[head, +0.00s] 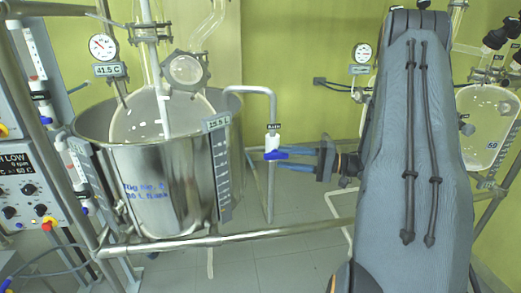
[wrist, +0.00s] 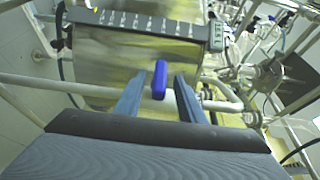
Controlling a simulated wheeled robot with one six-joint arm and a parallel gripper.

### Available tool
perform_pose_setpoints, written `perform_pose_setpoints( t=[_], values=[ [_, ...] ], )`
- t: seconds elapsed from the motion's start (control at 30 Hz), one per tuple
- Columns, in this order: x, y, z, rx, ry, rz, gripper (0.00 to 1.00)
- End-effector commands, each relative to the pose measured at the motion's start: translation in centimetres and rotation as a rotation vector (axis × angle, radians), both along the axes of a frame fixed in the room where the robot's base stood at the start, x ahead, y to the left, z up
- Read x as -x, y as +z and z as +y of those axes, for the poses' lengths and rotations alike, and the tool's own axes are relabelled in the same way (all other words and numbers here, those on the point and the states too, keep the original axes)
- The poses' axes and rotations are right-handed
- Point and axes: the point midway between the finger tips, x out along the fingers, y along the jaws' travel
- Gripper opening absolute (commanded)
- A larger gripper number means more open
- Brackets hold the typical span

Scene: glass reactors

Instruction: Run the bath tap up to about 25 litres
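The bath tap (head: 272,142) is a white valve on a bent pipe at the bath's right side, with a blue handle (head: 275,155). My gripper (head: 284,163) reaches it from the right. In the wrist view the blue handle (wrist: 159,80) lies between the two fingers of my gripper (wrist: 160,92), with a gap on each side. The gripper is open. The bath (head: 160,185) is a steel tub around a glass vessel. A level scale (head: 222,170) with a small digital display (head: 217,122) stands on its right side.
A steel rail (head: 235,235) crosses in front of the bath. A dial gauge (head: 103,46) and a 41.5 C display (head: 109,70) stand at the upper left. A control panel (head: 25,190) is at the left edge. Another glass vessel (head: 486,125) stands at the right.

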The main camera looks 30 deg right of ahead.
Motion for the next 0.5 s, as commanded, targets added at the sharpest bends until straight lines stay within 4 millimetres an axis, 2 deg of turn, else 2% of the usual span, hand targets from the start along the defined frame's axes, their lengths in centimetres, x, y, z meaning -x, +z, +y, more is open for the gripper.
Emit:
perform_pose_setpoints(
  t=[0.17,0.5],
  values=[
    [-0.3,0.1,0.3,-0.005,-0.003,0.002,0.36],
    [-3.3,0.1,4.1,-0.003,-0.005,0.001,0.36]
  ],
)
